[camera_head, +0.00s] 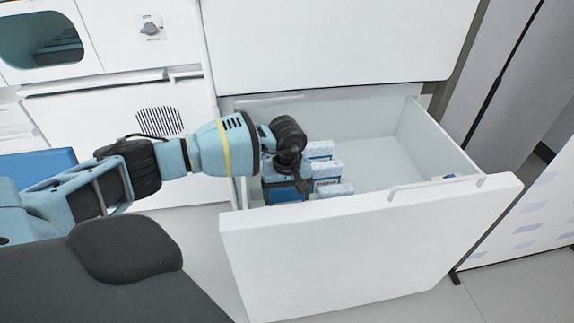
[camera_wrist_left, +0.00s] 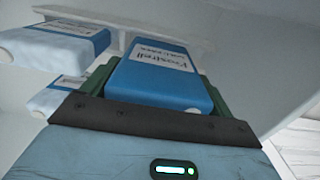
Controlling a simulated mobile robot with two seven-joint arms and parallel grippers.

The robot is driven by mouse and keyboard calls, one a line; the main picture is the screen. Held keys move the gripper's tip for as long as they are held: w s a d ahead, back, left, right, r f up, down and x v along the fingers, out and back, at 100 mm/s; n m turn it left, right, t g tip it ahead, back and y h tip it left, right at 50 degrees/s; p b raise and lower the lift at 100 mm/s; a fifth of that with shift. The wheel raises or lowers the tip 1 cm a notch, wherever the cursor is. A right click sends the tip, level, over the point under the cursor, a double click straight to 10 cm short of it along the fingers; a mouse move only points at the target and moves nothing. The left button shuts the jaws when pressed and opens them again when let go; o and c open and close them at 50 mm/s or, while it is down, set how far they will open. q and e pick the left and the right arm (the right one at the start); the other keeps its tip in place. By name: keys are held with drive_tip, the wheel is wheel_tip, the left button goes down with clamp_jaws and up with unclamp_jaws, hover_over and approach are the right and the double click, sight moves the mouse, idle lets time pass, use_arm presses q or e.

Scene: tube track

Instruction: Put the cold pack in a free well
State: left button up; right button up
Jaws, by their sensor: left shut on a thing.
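In the head view my left gripper (camera_head: 292,178) reaches down inside an open white drawer, at its left side. In the left wrist view the gripper (camera_wrist_left: 160,85) is shut on a blue and white cold pack (camera_wrist_left: 158,80) with a printed label. The held pack's lower part is hidden behind the gripper body. More cold packs (camera_head: 322,170) stand in a row in the drawer just right of the gripper. Two of them show in the left wrist view, one (camera_wrist_left: 58,42) at the upper left. No well can be made out. My right gripper is not in view.
White cabinet fronts (camera_head: 340,45) stand behind. A blue object (camera_head: 38,167) is at the left edge, and a tall grey panel (camera_head: 490,90) stands at the right.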

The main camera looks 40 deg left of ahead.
use_arm(q)
drive_tip(key=shift+f+b, duration=0.85)
drive_tip(key=shift+f, duration=0.6)
drive_tip(key=shift+f, duration=0.1)
drive_tip(key=shift+s+f+b, duration=0.15)
drive_tip(key=shift+f+b, duration=0.25)
drive_tip(key=o, duration=0.9)
drive_tip(key=shift+f, duration=0.1)
drive_tip(key=shift+r, duration=0.2)
